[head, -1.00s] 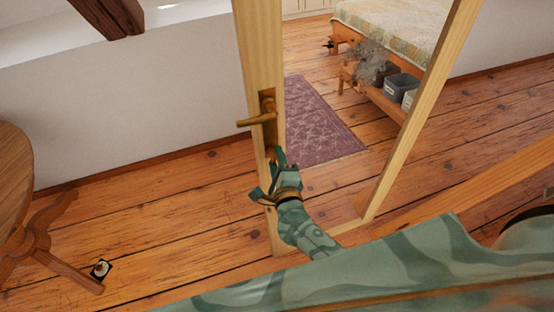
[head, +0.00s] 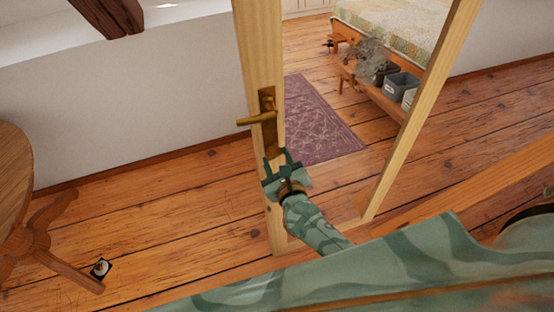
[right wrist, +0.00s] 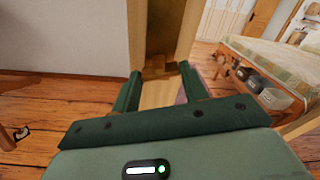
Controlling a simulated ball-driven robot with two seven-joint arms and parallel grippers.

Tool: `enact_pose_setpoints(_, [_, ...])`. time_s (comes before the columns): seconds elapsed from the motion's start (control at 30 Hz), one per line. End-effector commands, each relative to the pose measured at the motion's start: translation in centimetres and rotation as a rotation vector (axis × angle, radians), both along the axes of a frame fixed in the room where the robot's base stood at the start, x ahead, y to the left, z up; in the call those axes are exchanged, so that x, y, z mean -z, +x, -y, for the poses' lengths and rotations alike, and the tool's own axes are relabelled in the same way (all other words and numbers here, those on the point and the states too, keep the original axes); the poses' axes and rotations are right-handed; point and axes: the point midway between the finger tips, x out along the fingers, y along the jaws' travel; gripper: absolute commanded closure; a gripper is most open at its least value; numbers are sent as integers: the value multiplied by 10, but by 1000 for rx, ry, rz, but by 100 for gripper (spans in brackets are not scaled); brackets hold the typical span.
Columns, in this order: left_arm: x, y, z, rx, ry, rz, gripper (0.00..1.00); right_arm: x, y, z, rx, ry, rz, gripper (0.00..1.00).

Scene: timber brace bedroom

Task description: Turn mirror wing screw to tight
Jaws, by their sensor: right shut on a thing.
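A pale wooden post (head: 259,60) carries a dark brass plate with a brass lever (head: 256,120). My right gripper (head: 279,160) is at the post, just below the lever. In the right wrist view its two green fingers (right wrist: 158,78) stand apart, with a brass piece (right wrist: 159,71) spanning between the tips. I take this piece for the wing screw, and the jaws are shut on it. Its exact shape and its turn are too small to tell. No mirror glass is clearly visible. My left gripper is not in view.
A round wooden table (head: 14,180) stands at the left edge, with a small black-and-white object (head: 101,269) by its foot. Beyond the post are a purple rug (head: 320,125) and a bed (head: 400,35) with grey bins (head: 400,85). The floor left of the post is mostly clear.

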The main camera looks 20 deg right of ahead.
Motion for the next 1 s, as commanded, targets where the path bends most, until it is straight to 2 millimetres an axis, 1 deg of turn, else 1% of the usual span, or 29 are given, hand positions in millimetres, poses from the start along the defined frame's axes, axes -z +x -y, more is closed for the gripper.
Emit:
enact_pose_setpoints(0.03, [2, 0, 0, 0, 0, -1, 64, 3, -1, 0, 3, 25, -5, 79])
enact_pose_setpoints(0.2, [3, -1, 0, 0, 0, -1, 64, 3, -1, 0, 13, 109, -8, 79])
enact_pose_setpoints(0.4, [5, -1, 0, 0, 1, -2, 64, 2, -1, 0, 20, 165, -11, 79])
enact_pose_setpoints(0.9, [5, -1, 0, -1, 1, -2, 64, 3, -2, 0, 22, 183, -13, 79])
enact_pose_setpoints(0.93, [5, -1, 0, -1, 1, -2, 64, 3, -2, 0, 22, 182, -13, 54])
enact_pose_setpoints(0.97, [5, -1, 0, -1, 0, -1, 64, 3, -2, 0, 22, 182, -13, 45])
enact_pose_setpoints(1.0, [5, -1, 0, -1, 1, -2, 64, 2, -2, 0, 22, 182, -11, 35])
